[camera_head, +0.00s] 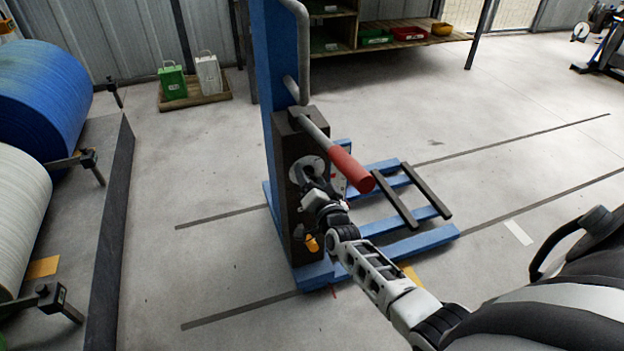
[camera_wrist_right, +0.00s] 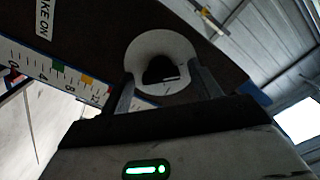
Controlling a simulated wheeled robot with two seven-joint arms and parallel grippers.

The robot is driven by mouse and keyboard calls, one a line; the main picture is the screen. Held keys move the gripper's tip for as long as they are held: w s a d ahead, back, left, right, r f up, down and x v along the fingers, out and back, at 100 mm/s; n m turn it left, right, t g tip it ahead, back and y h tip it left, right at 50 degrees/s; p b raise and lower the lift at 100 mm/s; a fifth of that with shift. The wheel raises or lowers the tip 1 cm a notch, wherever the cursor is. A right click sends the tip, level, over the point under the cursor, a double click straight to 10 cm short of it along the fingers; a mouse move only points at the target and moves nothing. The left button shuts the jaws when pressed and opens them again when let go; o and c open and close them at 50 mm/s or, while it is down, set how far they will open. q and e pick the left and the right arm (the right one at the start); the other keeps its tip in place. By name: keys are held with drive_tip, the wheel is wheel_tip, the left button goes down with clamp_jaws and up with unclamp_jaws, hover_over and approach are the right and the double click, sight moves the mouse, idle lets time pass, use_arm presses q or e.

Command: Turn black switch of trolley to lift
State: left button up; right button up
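The blue trolley (camera_head: 268,60) stands upright mid-view, with a dark box on its mast and a red-gripped handle (camera_head: 350,168). A round pale dial (camera_head: 306,166) on the box is partly hidden by my right gripper (camera_head: 309,180). In the right wrist view, the black switch (camera_wrist_right: 160,69) sits inside the round white dial (camera_wrist_right: 160,47). My right gripper's fingers (camera_wrist_right: 166,90) are apart, one on each side of the switch, with visible gaps. Contact with the panel cannot be told. My left gripper is not in view.
Blue and white rolls (camera_head: 38,100) lie on a platform at left. A shelf (camera_head: 400,35) with bins and a pallet (camera_head: 195,92) with green and white cans stand behind. The trolley's blue forks (camera_head: 420,240) extend right along the floor. Floor around the trolley is mostly clear.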

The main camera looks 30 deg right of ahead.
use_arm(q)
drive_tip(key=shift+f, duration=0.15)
use_arm(e)
drive_tip(key=shift+s, duration=0.25)
use_arm(q)
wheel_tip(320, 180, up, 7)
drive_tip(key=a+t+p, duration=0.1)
drive_tip(key=p, duration=0.2)
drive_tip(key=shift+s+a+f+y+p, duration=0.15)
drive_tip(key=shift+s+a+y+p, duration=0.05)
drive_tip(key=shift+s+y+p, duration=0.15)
use_arm(e)
drive_tip(key=v, duration=1.5)
drive_tip(key=shift+s+a, duration=0.2)
drive_tip(key=s+a+r+n+g+y, duration=0.3)
drive_tip(key=s+a+r+n+y, duration=0.15)
drive_tip(key=a+n, duration=0.35)
drive_tip(key=s+a+r+n+g+y, duration=0.35)
drive_tip(key=s+a+n, duration=0.25)
drive_tip(key=a, duration=0.5)
use_arm(q)
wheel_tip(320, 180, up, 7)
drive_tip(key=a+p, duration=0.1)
drive_tip(key=p, duration=1.1)
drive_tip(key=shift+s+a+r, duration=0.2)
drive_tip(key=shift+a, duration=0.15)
use_arm(e)
wheel_tip(320, 180, up, 7)
drive_tip(key=d, duration=0.2)
drive_tip(key=shift+h, duration=0.3)
